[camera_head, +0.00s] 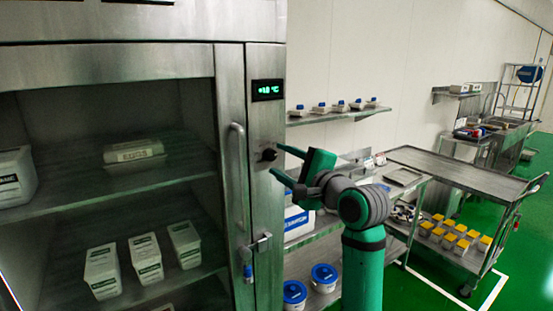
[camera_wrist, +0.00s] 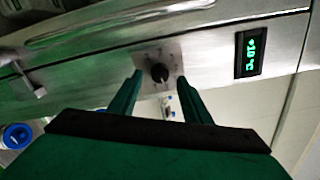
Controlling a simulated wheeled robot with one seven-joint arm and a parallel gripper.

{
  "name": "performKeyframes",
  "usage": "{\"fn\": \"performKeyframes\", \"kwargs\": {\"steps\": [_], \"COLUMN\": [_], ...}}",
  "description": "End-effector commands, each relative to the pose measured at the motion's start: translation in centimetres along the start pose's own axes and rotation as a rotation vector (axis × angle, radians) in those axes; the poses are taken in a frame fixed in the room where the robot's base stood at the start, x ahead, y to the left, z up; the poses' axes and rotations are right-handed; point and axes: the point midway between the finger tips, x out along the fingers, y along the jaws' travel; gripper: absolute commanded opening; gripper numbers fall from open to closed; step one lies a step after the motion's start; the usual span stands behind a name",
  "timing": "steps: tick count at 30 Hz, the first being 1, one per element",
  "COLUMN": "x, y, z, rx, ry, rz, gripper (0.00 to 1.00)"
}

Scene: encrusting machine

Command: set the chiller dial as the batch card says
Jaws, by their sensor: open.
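The chiller dial (camera_head: 267,154) is a small black knob on the steel front strip of the chiller (camera_head: 263,120), below a green lit display (camera_head: 268,90). In the wrist view the dial (camera_wrist: 160,73) sits on a pale plate with small marks, beyond and between my fingertips. My gripper (camera_head: 274,162) is open, its two green fingers (camera_wrist: 158,90) pointing at the dial, apart from it as far as I can tell. I cannot make out a batch card.
A vertical door handle (camera_head: 237,170) and a latch (camera_head: 257,244) are left of and below the dial. White tubs (camera_head: 146,262) stand inside the chiller. A wall shelf (camera_head: 335,117), blue-lidded buckets (camera_head: 324,278) and a steel cart (camera_head: 470,170) are to the right.

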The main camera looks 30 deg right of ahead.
Motion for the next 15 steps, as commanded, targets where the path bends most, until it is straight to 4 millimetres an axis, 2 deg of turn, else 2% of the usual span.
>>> {"fn": "performKeyframes", "kwargs": {"steps": [7,15], "x": [2.8,3.2], "y": [0.1,0.1], "z": [0.3,0.2], "rx": [0.000,0.000], "ry": [-0.003,-0.002], "rz": [0.002,0.000], "gripper": [0.44,0.44]}}
